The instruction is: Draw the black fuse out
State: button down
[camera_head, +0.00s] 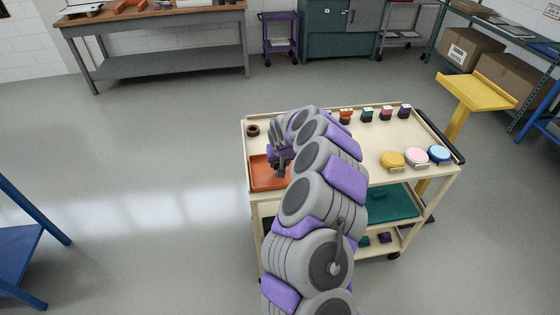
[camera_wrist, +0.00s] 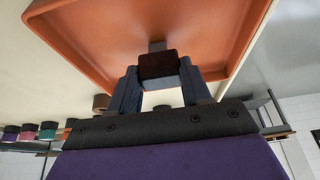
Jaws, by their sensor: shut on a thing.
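A dark, near-black block, which looks like the black fuse (camera_wrist: 158,64), sits between the fingertips of my gripper (camera_wrist: 158,78) in the wrist view. The fingers are shut on it from both sides, and a small grey stub shows at its far end. The block is over the orange tray (camera_wrist: 92,27); I cannot tell whether it touches the tray floor. In the head view my gripper (camera_head: 281,165) is at the orange tray (camera_head: 262,184) on the cart's left side, and my arm hides part of the tray. The block cannot be made out there.
The cream cart (camera_head: 372,136) carries several coloured blocks along its back edge, including a teal block (camera_head: 367,114). A yellow round container (camera_head: 392,160), a pink one and a blue one stand at right. A brown ring-like piece (camera_head: 252,131) lies at back left.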

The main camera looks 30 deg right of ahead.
jog(key=shift+f, duration=0.1)
jog(key=shift+c, duration=2.1)
grip_release()
jog(key=w+p+v, duration=0.1)
jog(key=p+v, duration=0.5)
jog(key=v, duration=1.6)
jog(key=shift+w+d+r, duration=0.2)
jog(key=shift+w+r, duration=0.05)
jog(key=shift+r, duration=0.5)
